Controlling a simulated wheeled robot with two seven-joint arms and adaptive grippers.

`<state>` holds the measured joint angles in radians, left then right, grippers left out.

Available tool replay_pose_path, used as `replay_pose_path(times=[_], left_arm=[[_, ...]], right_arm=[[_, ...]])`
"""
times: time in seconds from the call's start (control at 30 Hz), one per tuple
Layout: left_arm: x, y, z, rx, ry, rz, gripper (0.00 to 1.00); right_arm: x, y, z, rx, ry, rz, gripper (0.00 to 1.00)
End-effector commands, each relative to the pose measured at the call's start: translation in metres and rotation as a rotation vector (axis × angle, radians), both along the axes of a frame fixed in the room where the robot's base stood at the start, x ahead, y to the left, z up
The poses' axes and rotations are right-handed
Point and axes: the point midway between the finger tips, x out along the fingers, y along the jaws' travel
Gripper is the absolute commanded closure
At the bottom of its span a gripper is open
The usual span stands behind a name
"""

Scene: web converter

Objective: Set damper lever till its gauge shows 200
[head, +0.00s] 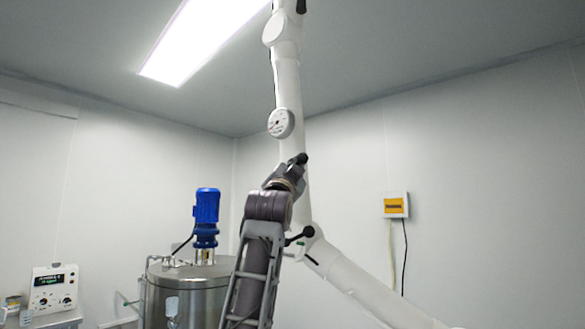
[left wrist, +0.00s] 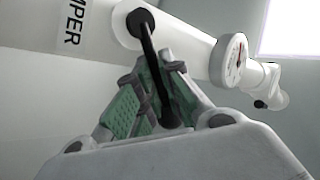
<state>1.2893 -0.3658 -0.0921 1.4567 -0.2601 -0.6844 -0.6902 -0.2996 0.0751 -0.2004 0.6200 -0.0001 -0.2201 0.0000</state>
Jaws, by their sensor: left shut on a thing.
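The damper lever (left wrist: 150,60) is a black handle on a white pipe, seen in the left wrist view with the end of a label reading "PER" beside it. My left gripper (left wrist: 160,70) is shut on it, green pads either side of the lever. In the head view my left gripper (head: 294,168) is at the pipe, largely hiding the lever (head: 302,158). A round white gauge (head: 280,123) sits on the pipe above the gripper; it also shows in the left wrist view (left wrist: 233,60). Its reading is too small to tell. My right gripper is not in view.
A second black-knobbed lever (head: 300,236) sits lower on the pipework, close to my left arm. A steel tank (head: 185,290) with a blue motor (head: 206,210) stands left of the arm. A control box (head: 54,290) is far left, a yellow-white wall box (head: 396,205) right.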

Motion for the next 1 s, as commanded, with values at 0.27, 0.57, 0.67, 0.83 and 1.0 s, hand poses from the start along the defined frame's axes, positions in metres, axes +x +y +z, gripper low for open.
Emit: replay_pose_path(times=[0.27,0.57,0.67,0.83,1.0], left_arm=[[-0.005,0.0,0.022,-0.109,0.062,-0.005,1.0],[-0.003,0.003,0.024,-0.164,0.106,-0.002,1.0],[-0.003,0.004,0.023,-0.168,0.109,-0.002,1.0],[-0.003,0.004,0.023,-0.17,0.111,-0.001,1.0],[-0.003,0.004,0.023,-0.169,0.111,-0.001,0.9]], right_arm=[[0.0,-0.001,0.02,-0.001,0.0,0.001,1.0],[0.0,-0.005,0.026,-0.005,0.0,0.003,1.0],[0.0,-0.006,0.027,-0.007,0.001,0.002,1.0],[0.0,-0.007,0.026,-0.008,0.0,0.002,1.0],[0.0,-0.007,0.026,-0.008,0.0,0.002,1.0]])
